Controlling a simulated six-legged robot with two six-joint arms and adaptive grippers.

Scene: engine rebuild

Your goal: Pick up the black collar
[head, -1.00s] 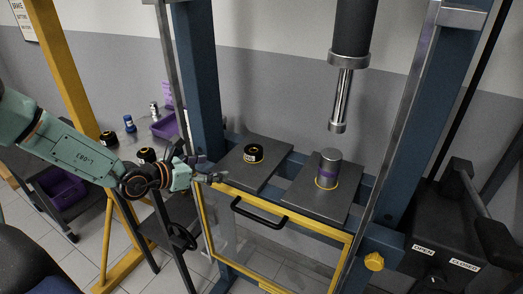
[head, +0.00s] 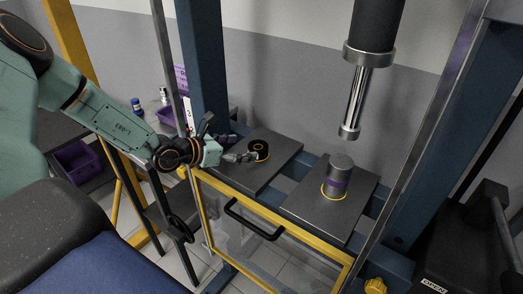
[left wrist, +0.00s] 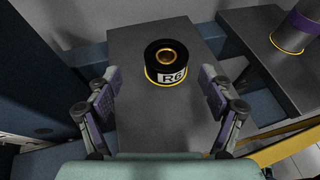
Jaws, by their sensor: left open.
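The black collar (head: 259,150) stands upright on the left grey plate of the press. In the left wrist view the collar (left wrist: 166,58) has a brass-coloured centre hole, a white label reading "R6" and a yellow ring at its base. My left gripper (head: 236,146) is just left of the collar in the head view. In the left wrist view its two fingers (left wrist: 160,92) are spread wide, with the collar ahead of the gap between them and apart from both. Nothing is between the fingers. My right gripper is not in view.
The left plate (head: 283,152) is otherwise bare. A grey cylinder with a purple band (head: 339,172) stands on the right plate (head: 310,217). The press ram (head: 355,100) hangs above it. A yellow-framed guard with a black handle (head: 252,221) is in front. Blue posts flank the plates.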

